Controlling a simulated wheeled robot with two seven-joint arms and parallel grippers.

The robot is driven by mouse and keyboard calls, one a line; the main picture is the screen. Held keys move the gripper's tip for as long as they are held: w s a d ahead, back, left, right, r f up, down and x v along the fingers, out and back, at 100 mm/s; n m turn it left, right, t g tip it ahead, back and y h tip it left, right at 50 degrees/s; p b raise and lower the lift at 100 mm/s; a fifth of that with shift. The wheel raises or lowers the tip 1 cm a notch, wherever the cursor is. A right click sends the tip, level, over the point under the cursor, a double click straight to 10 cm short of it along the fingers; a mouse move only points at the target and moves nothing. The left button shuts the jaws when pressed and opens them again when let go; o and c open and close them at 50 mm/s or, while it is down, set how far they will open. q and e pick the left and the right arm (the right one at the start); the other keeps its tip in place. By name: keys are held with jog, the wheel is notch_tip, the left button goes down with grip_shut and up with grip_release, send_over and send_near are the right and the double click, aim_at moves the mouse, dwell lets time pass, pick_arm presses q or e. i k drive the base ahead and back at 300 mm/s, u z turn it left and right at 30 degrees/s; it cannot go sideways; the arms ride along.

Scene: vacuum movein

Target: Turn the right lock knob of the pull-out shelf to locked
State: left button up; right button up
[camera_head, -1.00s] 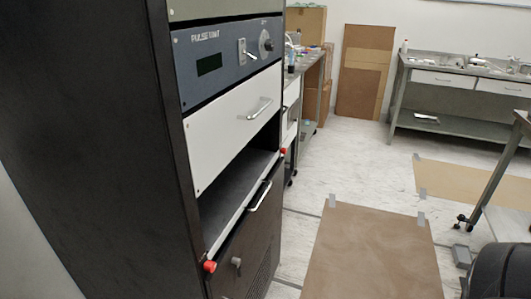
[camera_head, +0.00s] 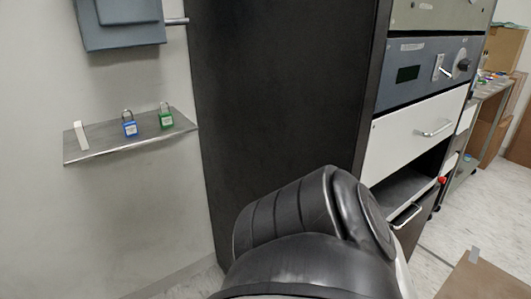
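The pull-out shelf (camera_head: 401,189) is a grey slab in the open bay of the black rack, below a white drawer front. A small red knob (camera_head: 442,180) shows at the right end of the shelf's front edge, small and partly seen, so its turn position cannot be told. The shelf's left front corner and its knob are hidden behind a black link of my own arm in the foreground. Neither gripper shows in the head view.
The rack's tall black side (camera_head: 285,100) fills the middle. At left, a wall shelf (camera_head: 95,150) holds a blue padlock (camera_head: 129,129), a green padlock (camera_head: 166,120) and a white piece (camera_head: 81,135). A grey-blue wall box (camera_head: 120,25) hangs above. Floor shows at lower right.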

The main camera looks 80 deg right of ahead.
aim_at(441, 179)
jog(key=u, duration=0.65)
jog(key=k, duration=2.3)
jog(key=z, duration=2.2)
jog(key=i, duration=0.5)
